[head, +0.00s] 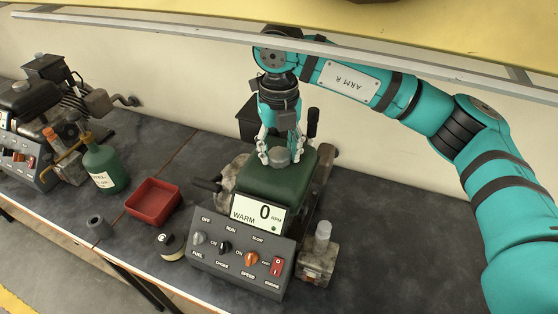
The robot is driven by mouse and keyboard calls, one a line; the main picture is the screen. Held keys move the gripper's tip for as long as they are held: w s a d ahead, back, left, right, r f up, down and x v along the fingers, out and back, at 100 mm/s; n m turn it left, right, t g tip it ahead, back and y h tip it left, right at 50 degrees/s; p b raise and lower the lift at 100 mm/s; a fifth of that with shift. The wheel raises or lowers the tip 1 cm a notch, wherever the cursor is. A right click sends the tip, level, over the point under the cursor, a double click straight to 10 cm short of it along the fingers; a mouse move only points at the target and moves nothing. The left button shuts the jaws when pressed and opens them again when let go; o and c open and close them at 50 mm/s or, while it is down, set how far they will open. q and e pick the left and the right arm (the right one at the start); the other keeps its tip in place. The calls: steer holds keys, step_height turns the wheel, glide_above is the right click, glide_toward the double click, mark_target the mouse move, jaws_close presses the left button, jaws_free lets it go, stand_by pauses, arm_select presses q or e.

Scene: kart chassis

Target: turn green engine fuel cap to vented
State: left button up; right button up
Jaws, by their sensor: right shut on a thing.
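The green engine (270,185) stands on the dark bench with a control panel (240,258) at its front. The panel's display (257,213) reads 0 RPM and WARM. The grey fuel cap (280,156) sits on top of the green tank. My right gripper (280,150) points down from above, with its fingers shut around the cap. The cap's marking and turn position are too small to tell. My left gripper is not in view.
A red tray (153,200), a green bottle (103,166), a small grey cup (99,227) and a small round container (170,246) stand left of the engine. Another engine (38,125) is at far left. A shelf edge crosses above.

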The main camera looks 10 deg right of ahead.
steer(key=n+b, duration=0.2)
steer(key=n, duration=0.1)
steer(key=shift+f, duration=0.2)
steer(key=n+b, duration=0.2)
steer(key=shift+r+n, duration=0.1)
steer(key=shift+n, duration=0.2)
steer(key=shift+r+n+b, duration=0.15)
steer(key=shift+n+b, duration=1.05)
steer(key=shift+n, duration=1)
steer(key=o, duration=1.2)
